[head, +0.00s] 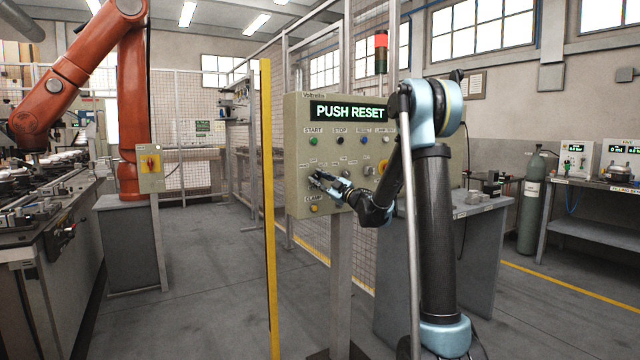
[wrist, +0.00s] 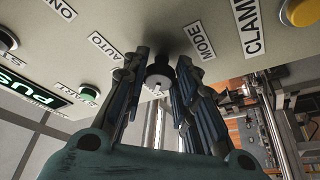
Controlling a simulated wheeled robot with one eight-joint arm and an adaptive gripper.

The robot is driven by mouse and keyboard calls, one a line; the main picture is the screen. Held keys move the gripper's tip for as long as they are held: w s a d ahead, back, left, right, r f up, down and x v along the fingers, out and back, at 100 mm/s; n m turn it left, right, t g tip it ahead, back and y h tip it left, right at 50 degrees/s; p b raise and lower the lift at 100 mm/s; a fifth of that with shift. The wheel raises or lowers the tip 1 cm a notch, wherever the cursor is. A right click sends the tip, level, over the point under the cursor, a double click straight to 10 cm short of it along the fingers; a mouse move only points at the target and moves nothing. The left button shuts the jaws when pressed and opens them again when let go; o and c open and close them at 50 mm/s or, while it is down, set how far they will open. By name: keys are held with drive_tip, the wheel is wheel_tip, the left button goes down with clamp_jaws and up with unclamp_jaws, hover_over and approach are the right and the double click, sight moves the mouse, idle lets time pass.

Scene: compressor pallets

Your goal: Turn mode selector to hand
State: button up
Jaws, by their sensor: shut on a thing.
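The mode selector (wrist: 159,72) is a black knob with a pale mark on the control panel. In the wrist view it sits between the AUTO (wrist: 104,45) and MODE (wrist: 202,40) labels. My gripper (wrist: 160,78) has one finger on each side of the knob and is shut on it. In the head view my gripper (head: 319,179) reaches the lower left of the panel (head: 300,120), and its fingers cover the knob. The knob's exact pointing direction is hard to tell.
The panel display (head: 348,112) reads PUSH RESET. A row of buttons, including the green START button (head: 314,141), is above my gripper. The yellow CLAMP button (head: 314,208) is just below. A yellow post (head: 268,200) stands left of the panel, with mesh fencing behind.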

idle(0.4)
drive_tip(key=o, duration=1.1)
drive_tip(key=v, duration=1.2)
drive_tip(key=shift+w+f, duration=0.1)
drive_tip(key=shift+d, duration=0.1)
